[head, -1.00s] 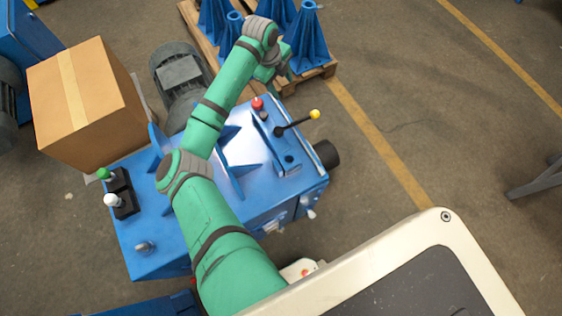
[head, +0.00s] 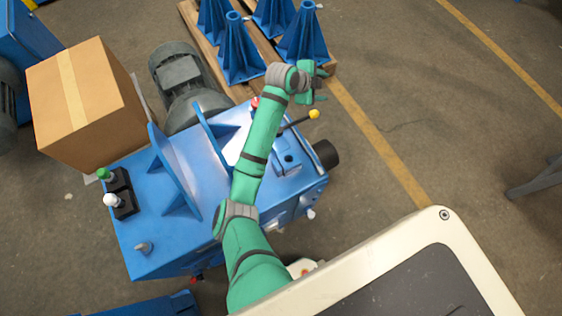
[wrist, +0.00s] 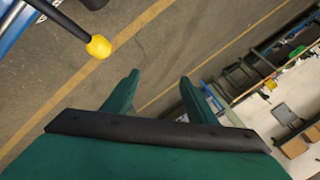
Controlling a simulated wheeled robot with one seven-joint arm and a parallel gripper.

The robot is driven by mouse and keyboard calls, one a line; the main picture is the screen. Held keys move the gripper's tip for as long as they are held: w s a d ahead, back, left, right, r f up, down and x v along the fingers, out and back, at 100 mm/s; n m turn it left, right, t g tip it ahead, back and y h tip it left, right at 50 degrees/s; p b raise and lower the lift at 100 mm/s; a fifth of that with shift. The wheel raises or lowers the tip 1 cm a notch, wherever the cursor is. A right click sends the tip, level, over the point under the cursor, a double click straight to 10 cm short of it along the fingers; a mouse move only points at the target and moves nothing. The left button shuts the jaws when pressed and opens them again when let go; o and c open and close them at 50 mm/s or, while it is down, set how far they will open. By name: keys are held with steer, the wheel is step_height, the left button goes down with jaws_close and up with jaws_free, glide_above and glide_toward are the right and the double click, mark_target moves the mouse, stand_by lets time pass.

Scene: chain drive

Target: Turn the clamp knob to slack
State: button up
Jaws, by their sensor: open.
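The blue machine (head: 150,250) has several knobs, and I cannot tell which one is the clamp knob. A black lever with a yellow ball (head: 314,114) sticks out at its right side; the ball also shows at the upper left in the wrist view (wrist: 98,46). A red knob (head: 254,103) is partly hidden by my arm. My gripper (head: 318,84) is open and empty, just above the yellow ball in the picture. Its spread fingers (wrist: 160,77) frame bare floor.
A pallet (head: 325,69) with several blue stands (head: 303,38) is behind the gripper. A grey motor (head: 183,75) and a cardboard box (head: 85,105) stand at the left. A black cylinder (head: 326,154) juts from the machine's right side.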

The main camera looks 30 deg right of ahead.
steer(key=s+a+f+n+t+y, duration=0.2)
steer(key=s+a+n+t, duration=0.4)
steer(key=s+a+n, duration=0.5)
steer(key=s+a+f+n+t+y, duration=0.1)
steer(key=s+a+n+t+y, duration=0.2)
steer(key=s+a+n+t, duration=0.3)
steer(key=shift+s+a+f+n+y, duration=0.4)
steer(key=shift+s+a+n, duration=2.15)
steer(key=shift+a+n, duration=1.85)
steer(key=shift+a+m, duration=0.7)
steer(key=shift+s, duration=0.15)
